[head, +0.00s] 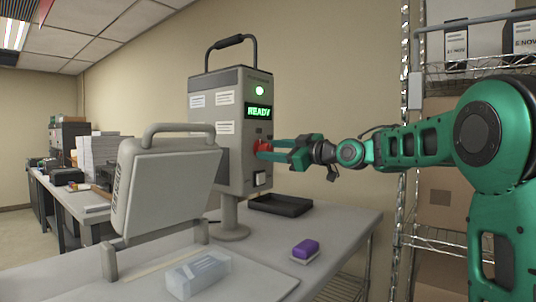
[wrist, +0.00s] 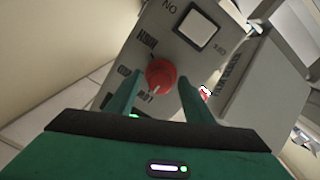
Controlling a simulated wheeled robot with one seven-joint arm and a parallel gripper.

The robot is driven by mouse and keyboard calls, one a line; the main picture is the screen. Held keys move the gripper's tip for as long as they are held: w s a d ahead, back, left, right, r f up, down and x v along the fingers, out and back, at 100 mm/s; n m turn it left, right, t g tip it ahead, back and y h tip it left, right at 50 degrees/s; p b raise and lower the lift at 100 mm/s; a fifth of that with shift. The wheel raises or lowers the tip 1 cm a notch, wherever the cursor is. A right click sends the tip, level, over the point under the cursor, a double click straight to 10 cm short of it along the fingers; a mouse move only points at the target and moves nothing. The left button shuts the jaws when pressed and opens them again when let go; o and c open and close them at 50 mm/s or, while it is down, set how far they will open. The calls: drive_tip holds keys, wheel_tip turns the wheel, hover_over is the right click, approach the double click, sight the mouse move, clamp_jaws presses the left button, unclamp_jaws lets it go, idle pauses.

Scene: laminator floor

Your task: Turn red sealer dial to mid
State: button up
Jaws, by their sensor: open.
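The red dial (head: 263,147) is on the front of the grey sealer unit (head: 230,110), below a lit green READY display (head: 258,111). In the wrist view, the dial (wrist: 160,74) shows with printed labels around it, too blurred and tilted to read surely. Its pointer setting is not clear. My gripper (head: 275,151) is open in front of the panel, its fingers reaching toward the dial. In the wrist view, the gripper (wrist: 157,82) has one finger on each side of the dial; I cannot tell whether either touches it.
A white square switch (head: 260,179) sits below the dial. A black tray (head: 281,205), a purple block (head: 305,250) and a clear box (head: 198,273) are on the table. A pale handled panel (head: 165,185) stands left. A wire shelf (head: 440,240) is close on the right.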

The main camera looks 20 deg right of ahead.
drive_tip(key=shift+x, duration=0.95)
